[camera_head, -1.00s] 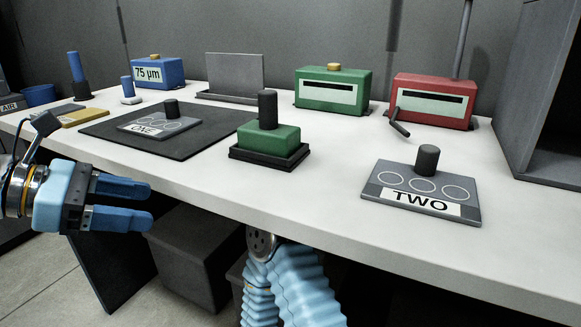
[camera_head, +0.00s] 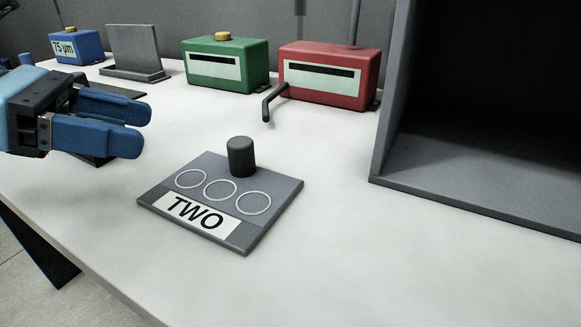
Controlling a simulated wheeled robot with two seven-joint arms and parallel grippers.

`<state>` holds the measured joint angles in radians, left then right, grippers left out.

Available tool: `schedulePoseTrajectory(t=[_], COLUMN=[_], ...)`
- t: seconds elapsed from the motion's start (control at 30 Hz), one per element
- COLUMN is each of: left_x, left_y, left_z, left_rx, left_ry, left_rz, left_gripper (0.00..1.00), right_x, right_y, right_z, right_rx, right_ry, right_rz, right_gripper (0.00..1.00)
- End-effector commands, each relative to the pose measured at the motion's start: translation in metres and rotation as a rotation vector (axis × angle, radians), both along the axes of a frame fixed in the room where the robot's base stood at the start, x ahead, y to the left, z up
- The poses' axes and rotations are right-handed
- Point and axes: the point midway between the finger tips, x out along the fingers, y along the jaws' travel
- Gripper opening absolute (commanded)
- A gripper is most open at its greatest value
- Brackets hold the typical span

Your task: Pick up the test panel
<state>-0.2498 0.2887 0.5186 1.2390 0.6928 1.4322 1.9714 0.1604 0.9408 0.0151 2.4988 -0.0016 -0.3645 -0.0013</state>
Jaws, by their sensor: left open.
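A grey plate labelled TWO (camera_head: 205,194), with three circles and a dark upright knob (camera_head: 241,157), lies flat on the table. A plain grey panel (camera_head: 134,46) stands upright in a slotted base (camera_head: 135,75) at the back left. No label shows which of these is the test panel. My left gripper (camera_head: 147,127) is open and empty, up and left of the TWO plate and apart from it. Its blue fingers point right and hide part of the table behind them. My right gripper is out of view.
A blue 75 µm box (camera_head: 76,46), a green box (camera_head: 226,67) and a red box (camera_head: 328,76) with a dark crank stand along the back. A dark open-fronted chamber (camera_head: 470,172) fills the right. The white table (camera_head: 340,250) is clear right of the TWO plate.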

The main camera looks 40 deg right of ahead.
Motion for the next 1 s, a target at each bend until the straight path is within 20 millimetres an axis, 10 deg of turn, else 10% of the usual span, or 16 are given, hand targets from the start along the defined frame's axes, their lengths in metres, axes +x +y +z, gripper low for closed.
schedulePoseTrajectory(t=[1.0], left_x=[-0.045], left_y=[-0.118], left_z=[-0.055], left_rx=[0.0], left_ry=[0.0], left_rz=[0.0], left_gripper=[0.63], right_x=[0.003], right_y=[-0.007], right_z=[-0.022], right_rx=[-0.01], right_ry=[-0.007], right_rz=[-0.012], right_gripper=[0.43])
